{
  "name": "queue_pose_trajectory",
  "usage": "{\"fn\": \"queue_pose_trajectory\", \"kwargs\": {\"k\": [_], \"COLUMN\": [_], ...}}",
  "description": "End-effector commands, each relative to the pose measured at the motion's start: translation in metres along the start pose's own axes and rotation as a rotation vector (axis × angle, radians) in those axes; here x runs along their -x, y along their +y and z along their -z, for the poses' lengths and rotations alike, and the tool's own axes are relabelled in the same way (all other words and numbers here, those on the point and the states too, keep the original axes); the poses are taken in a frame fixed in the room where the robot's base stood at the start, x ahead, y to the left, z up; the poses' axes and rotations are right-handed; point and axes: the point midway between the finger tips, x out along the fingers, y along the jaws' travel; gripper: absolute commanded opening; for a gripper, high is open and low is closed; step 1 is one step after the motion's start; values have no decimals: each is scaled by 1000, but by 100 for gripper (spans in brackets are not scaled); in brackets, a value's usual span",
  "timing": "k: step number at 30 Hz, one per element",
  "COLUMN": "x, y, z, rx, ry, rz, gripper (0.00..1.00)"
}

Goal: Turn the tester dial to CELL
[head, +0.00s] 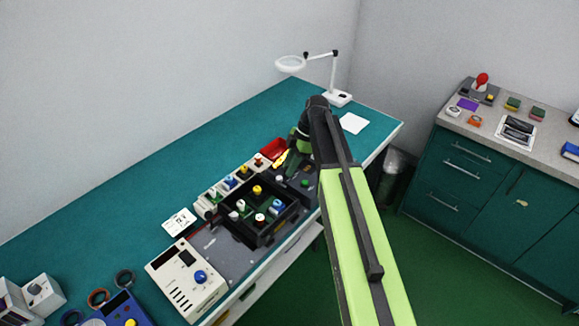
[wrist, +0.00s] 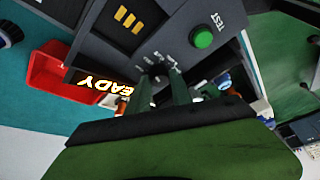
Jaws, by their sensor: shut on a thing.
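The tester (wrist: 155,32) is a dark grey box with a lit amber READY display (wrist: 90,82), a round green TEST button (wrist: 202,38) and several yellow slots. Its dial (wrist: 158,70) shows between the fingertips in the wrist view, mostly hidden by them. My gripper (wrist: 160,82) is shut on the dial. Small pale labels ring the dial, too small and tilted to read, so I cannot tell the dial's setting. In the head view the tester (head: 305,182) stands on the teal bench, partly hidden by my arm, which also hides the fingertips.
A red bin (head: 273,150) is beside the tester. A black compartment tray (head: 262,236) with several colour-topped cells stands near it. A white meter with a blue knob (head: 187,277) is further left. A magnifier lamp (head: 335,97) stands at the back.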

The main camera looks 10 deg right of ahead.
Motion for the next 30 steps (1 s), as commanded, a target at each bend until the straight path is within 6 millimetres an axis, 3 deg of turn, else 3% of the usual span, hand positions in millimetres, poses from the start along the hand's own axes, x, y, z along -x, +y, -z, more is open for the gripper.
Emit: {"fn": "queue_pose_trajectory", "kwargs": {"k": [20, 21, 25, 30], "x": [0, 0, 0, 0], "y": [-1, -1, -1, 0], "z": [0, 0, 0, 0], "rx": [55, 55, 54, 54], "ry": [-5, -5, -5, -4], "rz": [28, 28, 26, 25], "gripper": [0, 29, 46, 48]}}
